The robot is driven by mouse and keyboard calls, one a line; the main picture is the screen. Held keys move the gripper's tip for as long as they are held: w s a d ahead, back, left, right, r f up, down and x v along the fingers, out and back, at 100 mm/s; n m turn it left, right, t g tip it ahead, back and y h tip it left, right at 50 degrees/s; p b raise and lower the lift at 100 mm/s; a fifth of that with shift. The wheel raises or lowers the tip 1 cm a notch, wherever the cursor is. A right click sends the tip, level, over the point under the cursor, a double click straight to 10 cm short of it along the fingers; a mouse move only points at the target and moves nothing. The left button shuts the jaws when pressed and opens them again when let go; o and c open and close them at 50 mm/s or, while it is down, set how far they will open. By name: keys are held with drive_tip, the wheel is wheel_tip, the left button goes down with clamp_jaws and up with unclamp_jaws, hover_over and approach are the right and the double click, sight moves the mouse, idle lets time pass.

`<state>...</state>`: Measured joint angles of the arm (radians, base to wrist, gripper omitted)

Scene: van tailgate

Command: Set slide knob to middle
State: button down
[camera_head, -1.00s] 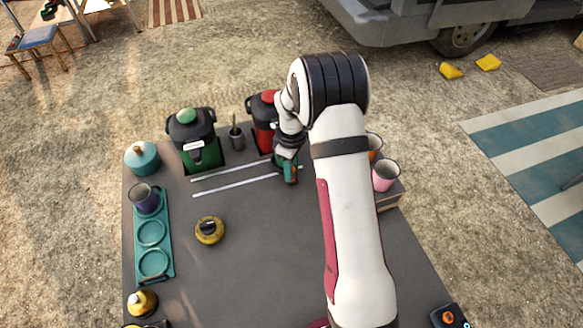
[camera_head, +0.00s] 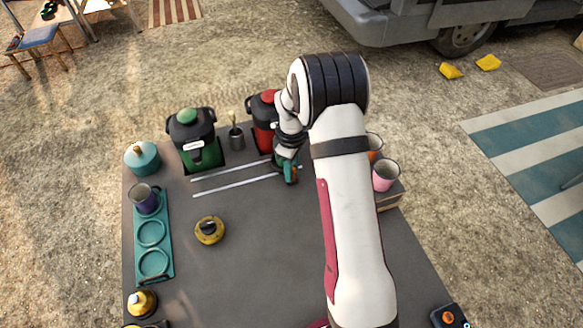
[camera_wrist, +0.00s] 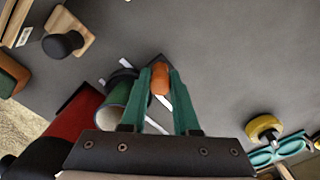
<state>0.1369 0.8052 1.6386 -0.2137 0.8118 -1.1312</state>
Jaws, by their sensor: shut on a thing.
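The slide knob (camera_wrist: 160,78) is a small orange piece between the two teal fingertips in the wrist view. My gripper (camera_wrist: 159,80) is shut on it. In the head view my gripper (camera_head: 289,170) is low over the right end of two pale parallel rails (camera_head: 235,189) on the grey tabletop. The rails run from there to the left, towards the green dispenser. The arm and fingers hide part of the rails' right end and most of the knob.
A green dispenser (camera_head: 199,155), a grey cup (camera_head: 236,138) and a red dispenser (camera_head: 264,138) stand behind the rails. A yellow round item (camera_head: 209,230) sits in front. A teal tray (camera_head: 151,250) lies left, and a pink mug (camera_head: 385,178) stands right. The rails' left part is clear.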

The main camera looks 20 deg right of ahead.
drive_tip(key=a, duration=1.1)
drive_tip(key=shift+w, duration=0.1)
drive_tip(key=c, duration=0.7)
unclamp_jaws()
drive_tip(key=shift+o, duration=0.2)
wheel_tip(320, 180, up, 16)
drive_tip(key=shift+f, duration=0.1)
